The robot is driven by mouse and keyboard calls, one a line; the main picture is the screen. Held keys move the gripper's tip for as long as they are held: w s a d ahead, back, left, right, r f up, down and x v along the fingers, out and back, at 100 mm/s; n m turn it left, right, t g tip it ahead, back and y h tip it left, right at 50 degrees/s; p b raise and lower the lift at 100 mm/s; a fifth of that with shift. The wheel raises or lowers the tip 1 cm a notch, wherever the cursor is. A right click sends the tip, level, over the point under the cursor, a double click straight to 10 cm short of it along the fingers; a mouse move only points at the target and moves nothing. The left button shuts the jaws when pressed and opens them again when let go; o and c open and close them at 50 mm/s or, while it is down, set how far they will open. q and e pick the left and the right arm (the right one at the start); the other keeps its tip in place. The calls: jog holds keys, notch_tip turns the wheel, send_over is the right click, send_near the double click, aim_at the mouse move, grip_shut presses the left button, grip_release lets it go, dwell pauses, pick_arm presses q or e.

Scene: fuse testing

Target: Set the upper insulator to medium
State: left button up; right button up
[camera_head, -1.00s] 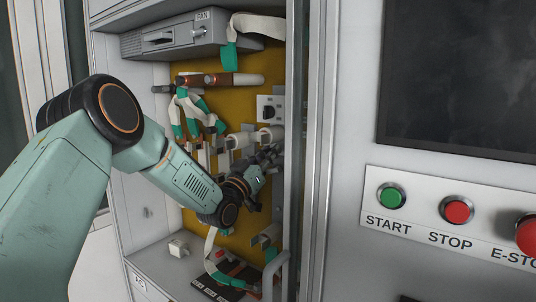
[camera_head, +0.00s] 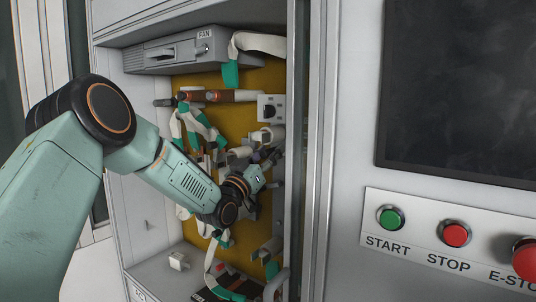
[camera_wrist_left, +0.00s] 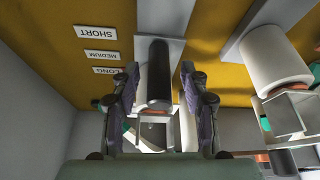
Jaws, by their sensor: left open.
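My left gripper (camera_head: 268,166) reaches into the open cabinet, among pale cylindrical insulators on the yellow back panel. In the left wrist view the gripper (camera_wrist_left: 160,80) is open, with one finger on each side of a black cylinder (camera_wrist_left: 158,75) that stands out from a pale plate. I cannot tell whether the fingers touch it. Upside-down labels SHORT, MEDIUM (camera_wrist_left: 102,55) and LONG are on the panel to its left. A thick white cylinder (camera_wrist_left: 272,68) is to its right. Which part is the upper insulator is not clear. My right gripper is not in view.
A grey FAN unit (camera_head: 170,53) is at the cabinet top. Pale and teal straps (camera_head: 197,122) hang left of the gripper. The cabinet's right frame (camera_head: 318,150) is close to the gripper. A control panel with START (camera_head: 391,217) and STOP (camera_head: 455,233) buttons is farther right.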

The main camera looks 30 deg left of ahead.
pick_arm(q)
jog(key=shift+s+f, duration=0.25)
jog(key=shift+s, duration=0.1)
jog(key=v, duration=1.1)
jog(key=shift+s, duration=0.15)
dwell(0.5)
